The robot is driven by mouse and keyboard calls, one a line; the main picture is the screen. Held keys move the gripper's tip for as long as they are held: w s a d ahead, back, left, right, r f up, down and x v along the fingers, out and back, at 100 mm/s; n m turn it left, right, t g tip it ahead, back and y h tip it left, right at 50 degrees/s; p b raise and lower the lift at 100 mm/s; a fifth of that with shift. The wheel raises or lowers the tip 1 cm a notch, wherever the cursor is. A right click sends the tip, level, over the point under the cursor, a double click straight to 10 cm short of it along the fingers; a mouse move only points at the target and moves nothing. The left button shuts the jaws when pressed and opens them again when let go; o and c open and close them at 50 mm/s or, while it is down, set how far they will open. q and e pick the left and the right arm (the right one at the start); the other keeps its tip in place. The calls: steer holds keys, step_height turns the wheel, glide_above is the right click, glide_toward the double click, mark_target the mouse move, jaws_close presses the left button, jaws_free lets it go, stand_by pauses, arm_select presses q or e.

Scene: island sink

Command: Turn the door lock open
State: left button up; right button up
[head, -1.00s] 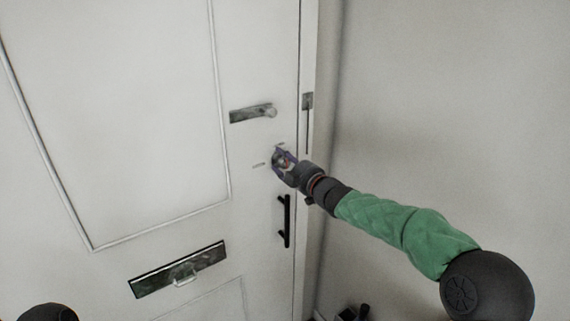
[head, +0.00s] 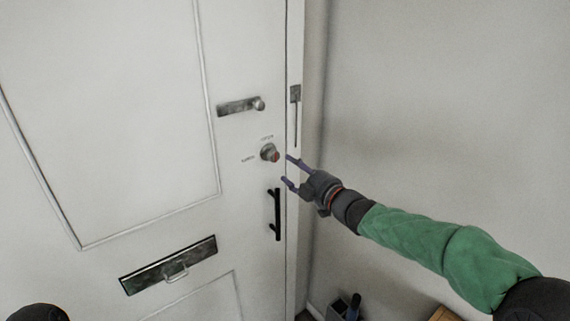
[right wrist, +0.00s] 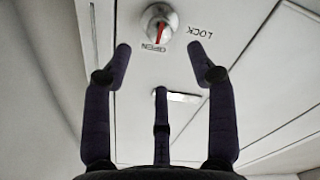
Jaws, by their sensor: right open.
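The door lock is a round silver knob (head: 269,152) with a red mark, on the white door (head: 150,120). In the right wrist view the knob (right wrist: 159,23) is at the top, with its red line pointing toward the word OPEN; the word LOCK is off to the right. My right gripper (head: 287,169) is open and empty, just right of and below the knob, apart from it. In the right wrist view its spread fingertips (right wrist: 160,50) are short of the knob, with nothing between them. My left gripper is not in view.
A letter slot (head: 168,265) is lower left. A bare wall (head: 430,120) stands on the right; a dark container (head: 345,308) is on the floor.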

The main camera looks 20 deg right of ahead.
steer(key=shift+v, duration=1.05)
steer(key=s+a+f+m+g+h, duration=0.1)
steer(key=a+f+m+g, duration=0.15)
steer(key=f, duration=0.95)
steer(key=s+a+f+m+g, duration=0.15)
steer(key=f+m, duration=0.25)
steer(key=f, duration=0.7)
steer(key=s+a+f+m+g+h, duration=0.1)
steer(key=a+f+m+g, duration=0.2)
steer(key=f, duration=0.9)
steer(key=s+a+f+m+g, duration=0.3)
steer(key=s+f+g, duration=0.1)
steer(key=s+f, duration=0.7)
steer(key=s+a+f+m+g, duration=0.3)
steer(key=s+f, duration=0.9)
steer(key=s, duration=0.5)
steer(key=a+g, duration=0.1)
steer(key=g, duration=0.1)
steer(key=shift+s+a+g, duration=0.15)
steer(key=shift+g, duration=0.15)
